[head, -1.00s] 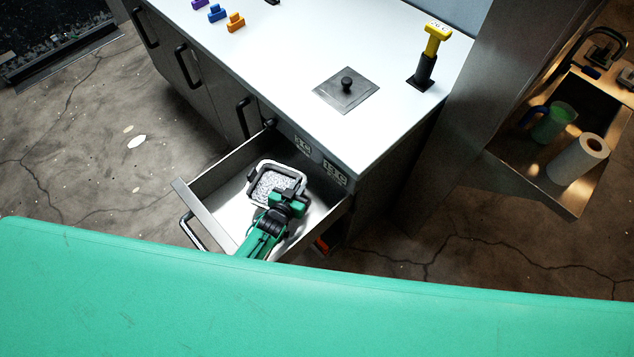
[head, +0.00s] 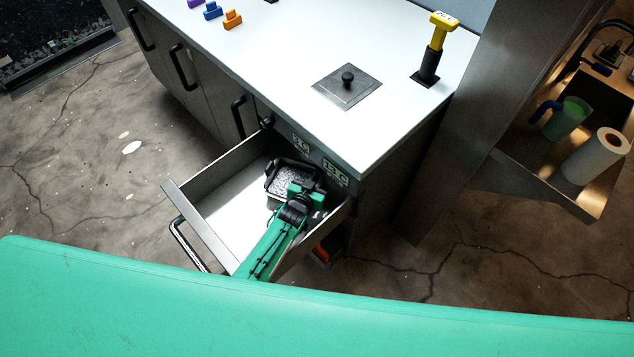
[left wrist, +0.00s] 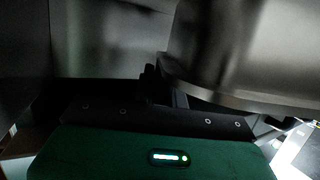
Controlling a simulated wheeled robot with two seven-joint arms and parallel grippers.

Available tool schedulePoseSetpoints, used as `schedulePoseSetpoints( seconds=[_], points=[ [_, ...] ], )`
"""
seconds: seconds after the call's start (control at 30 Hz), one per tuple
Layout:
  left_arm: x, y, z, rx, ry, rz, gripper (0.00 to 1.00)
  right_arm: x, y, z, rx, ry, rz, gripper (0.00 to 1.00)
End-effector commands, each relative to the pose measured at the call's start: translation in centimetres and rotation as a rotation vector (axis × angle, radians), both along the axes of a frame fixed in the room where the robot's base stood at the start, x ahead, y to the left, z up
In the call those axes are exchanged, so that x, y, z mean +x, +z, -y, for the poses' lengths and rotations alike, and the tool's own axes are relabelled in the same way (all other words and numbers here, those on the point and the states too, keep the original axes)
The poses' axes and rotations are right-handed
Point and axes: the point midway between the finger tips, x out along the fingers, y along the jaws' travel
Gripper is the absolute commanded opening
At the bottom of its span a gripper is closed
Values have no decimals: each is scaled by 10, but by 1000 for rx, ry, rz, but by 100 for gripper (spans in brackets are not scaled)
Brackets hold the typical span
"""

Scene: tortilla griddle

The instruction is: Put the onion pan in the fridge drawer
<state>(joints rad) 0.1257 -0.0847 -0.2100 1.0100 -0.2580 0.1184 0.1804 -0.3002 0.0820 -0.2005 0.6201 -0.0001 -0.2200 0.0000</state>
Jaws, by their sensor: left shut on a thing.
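The onion pan (head: 289,184) is a square metal pan with dark edges and pale chopped bits in it. In the head view it is inside the open fridge drawer (head: 181,205), toward the drawer's back end by the counter. My left gripper (head: 304,192) reaches down over the drawer and is shut on the pan's near right side. In the left wrist view the pan's metal wall (left wrist: 240,50) fills the upper right, close to the fingers (left wrist: 165,90). I cannot tell whether the pan touches the drawer floor. My right gripper is not in view.
The white counter (head: 290,60) stands behind the drawer, with a square lid (head: 347,90) and a yellow-topped tool (head: 437,45) on it. A side shelf at right holds a jug (head: 566,118) and a paper roll (head: 597,157). The drawer's left front part is clear.

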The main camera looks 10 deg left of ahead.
Motion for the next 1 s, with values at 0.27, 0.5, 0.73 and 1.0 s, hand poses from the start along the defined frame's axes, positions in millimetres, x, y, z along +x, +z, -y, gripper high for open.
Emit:
schedulePoseSetpoints(
  seconds=[0.27,0.5,0.73,1.0],
  points=[
    [1,1,0,0,-2,6,0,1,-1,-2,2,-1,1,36],
    [0,-2,0,-1,0,3,35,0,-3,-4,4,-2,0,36],
    [0,-2,0,-1,0,3,35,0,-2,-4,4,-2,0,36],
    [-16,4,-5,0,0,3,35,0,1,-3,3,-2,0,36]
  ],
)
